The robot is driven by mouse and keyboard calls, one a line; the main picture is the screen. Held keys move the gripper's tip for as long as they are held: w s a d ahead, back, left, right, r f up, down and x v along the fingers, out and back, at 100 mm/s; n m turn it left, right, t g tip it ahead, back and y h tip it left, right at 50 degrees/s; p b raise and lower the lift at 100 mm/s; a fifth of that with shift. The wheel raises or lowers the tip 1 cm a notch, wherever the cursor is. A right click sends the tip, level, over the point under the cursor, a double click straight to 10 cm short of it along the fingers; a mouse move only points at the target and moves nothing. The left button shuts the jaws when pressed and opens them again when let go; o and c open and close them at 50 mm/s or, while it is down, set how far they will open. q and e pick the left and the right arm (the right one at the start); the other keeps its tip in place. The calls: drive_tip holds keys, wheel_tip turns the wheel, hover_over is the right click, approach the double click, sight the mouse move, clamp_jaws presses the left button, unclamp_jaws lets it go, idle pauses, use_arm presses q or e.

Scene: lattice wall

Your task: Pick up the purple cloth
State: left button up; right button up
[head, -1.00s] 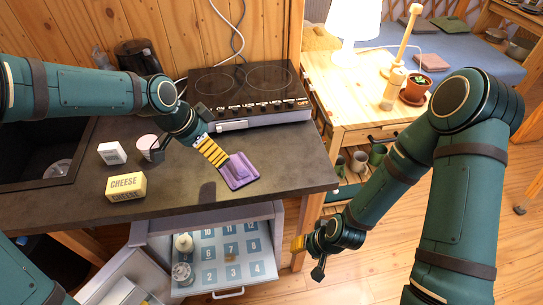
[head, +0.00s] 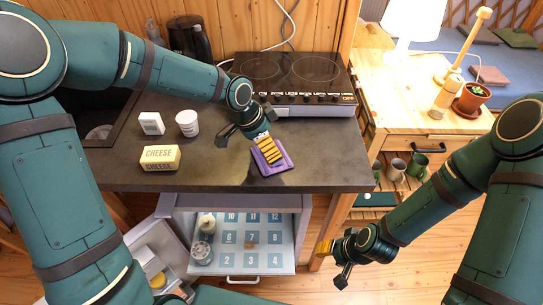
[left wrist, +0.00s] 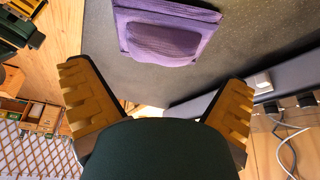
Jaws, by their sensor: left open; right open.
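The purple cloth (head: 284,165) lies folded and flat on the dark countertop, in front of the cooktop. My left gripper (head: 267,150) is over the cloth in the head view, and its yellow fingers hide part of it. In the left wrist view the cloth (left wrist: 165,32) shows at the top, beyond the widely spread fingers (left wrist: 158,100). The left gripper is open and nothing is between its fingers. My right gripper (head: 334,260) is open and empty, low in front of the counter, to the right of the open drawer.
A cheese box (head: 160,157), a small white box (head: 151,123) and a white cup (head: 187,122) stand left of the cloth. The cooktop (head: 305,75) is behind it. An open drawer (head: 266,262) with numbered squares juts out below. A wooden side table (head: 405,95) stands at right.

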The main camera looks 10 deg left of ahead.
use_arm(q)
drive_tip(key=b+x, duration=0.1)
drive_tip(key=x, duration=0.3)
drive_tip(key=shift+f, duration=0.15)
drive_tip(key=shift+a, duration=0.1)
